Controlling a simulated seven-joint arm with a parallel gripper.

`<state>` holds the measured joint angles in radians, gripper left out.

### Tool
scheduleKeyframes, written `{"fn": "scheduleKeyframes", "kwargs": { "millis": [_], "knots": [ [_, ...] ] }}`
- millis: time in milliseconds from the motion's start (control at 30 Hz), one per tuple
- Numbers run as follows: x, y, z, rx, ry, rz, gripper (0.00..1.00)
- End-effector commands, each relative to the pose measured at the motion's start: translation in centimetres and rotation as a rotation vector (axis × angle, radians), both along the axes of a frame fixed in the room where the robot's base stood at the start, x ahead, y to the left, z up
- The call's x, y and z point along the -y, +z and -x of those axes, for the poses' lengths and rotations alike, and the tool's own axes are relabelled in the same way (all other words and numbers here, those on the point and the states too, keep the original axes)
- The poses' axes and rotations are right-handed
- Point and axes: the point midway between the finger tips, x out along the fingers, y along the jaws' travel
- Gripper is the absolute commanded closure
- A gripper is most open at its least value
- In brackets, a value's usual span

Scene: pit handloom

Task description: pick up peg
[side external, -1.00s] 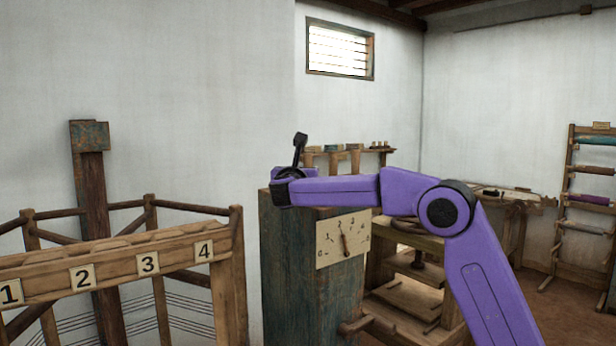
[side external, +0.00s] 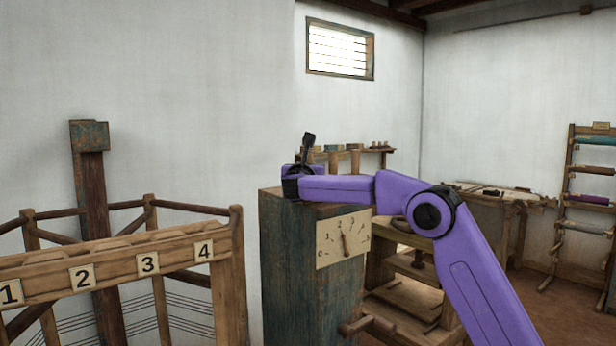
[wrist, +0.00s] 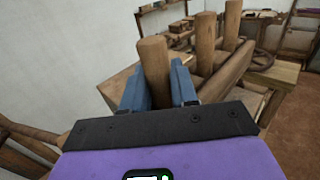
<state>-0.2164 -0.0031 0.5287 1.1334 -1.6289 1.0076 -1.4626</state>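In the wrist view a plain round wooden peg (wrist: 153,62) stands upright between the two blue fingers of my gripper (wrist: 160,84). The fingers are apart, one on each side of the peg, and reach along its lower part. I cannot tell whether either finger touches it. The peg's foot is hidden by the gripper. Two similar wooden pegs, a nearer one (wrist: 205,42) and a farther one (wrist: 232,24), stand to its right. In the side view my wrist is above the blue-grey wooden post, and the fingers cannot be made out.
The worn blue-grey post (side external: 290,265) carries a dial plate (side external: 343,238). A rail with numbered tags (side external: 120,265) stands at the left. A wall shelf (side external: 385,150) is behind my arm, and a rack with rolls (side external: 590,170) is at the far right.

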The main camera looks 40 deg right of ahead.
Motion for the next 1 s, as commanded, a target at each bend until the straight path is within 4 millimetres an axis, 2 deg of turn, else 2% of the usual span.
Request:
{"fn": "scheduleKeyframes", "kwargs": {
  "millis": [33,67,533,800,1000],
  "knots": [
    [0.0,0.0,0.0,0.000,0.000,0.000,0.95],
    [0.0,0.0,0.0,0.000,0.000,0.000,1.00],
    [-0.1,0.7,0.0,0.001,0.000,-0.001,1.00],
    [-0.1,3.5,0.2,0.005,0.001,-0.002,1.00],
    [-0.2,6.9,3.2,0.006,0.002,-0.001,1.00]
  ]
}}
